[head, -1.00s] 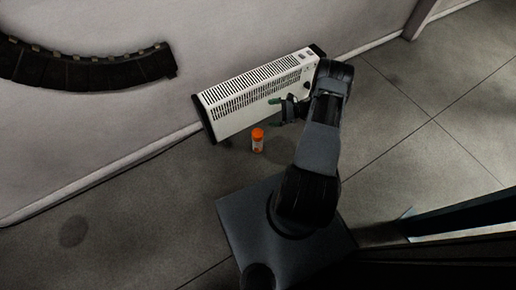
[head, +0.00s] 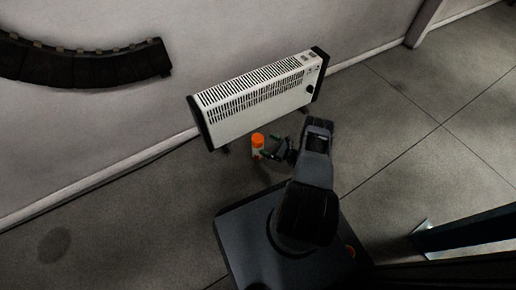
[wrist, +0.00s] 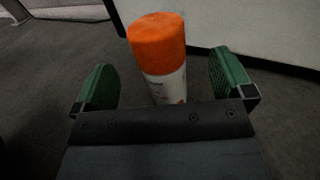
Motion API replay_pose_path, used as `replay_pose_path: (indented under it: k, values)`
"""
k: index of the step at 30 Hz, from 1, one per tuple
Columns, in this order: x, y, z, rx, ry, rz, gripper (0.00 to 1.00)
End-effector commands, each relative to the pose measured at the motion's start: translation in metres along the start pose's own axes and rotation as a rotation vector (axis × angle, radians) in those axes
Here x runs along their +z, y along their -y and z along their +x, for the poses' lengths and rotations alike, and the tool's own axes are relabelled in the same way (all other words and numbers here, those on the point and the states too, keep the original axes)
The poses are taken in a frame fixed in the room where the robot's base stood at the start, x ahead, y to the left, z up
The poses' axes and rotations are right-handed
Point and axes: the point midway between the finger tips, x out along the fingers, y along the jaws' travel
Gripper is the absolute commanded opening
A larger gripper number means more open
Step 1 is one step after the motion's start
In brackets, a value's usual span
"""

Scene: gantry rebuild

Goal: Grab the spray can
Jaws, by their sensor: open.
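The spray can (head: 257,141) has an orange cap and a white body and stands upright on the floor in front of the heater. In the wrist view the spray can (wrist: 160,55) stands between and a little beyond the two green finger pads, with a gap on each side. Its lower part is hidden by my gripper's body. My gripper (wrist: 163,82) is open and empty. In the head view my gripper (head: 268,149) is low, just right of the can, with its fingers reaching toward it.
A white panel heater (head: 262,98) with black ends stands close behind the can, along the wall. A black curved segmented track (head: 85,62) is on the wall at upper left. The floor (head: 130,215) left of the can is clear.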

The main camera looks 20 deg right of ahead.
Motion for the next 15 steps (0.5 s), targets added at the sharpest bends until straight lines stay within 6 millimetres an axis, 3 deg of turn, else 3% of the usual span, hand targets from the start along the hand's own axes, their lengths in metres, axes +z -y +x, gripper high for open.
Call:
replay_pose_path:
  k: [8,15]
  values:
    - [-0.001,-0.001,0.017,0.002,-0.001,0.000,0.99]
    - [0.001,-0.003,0.049,0.003,-0.001,-0.001,0.99]
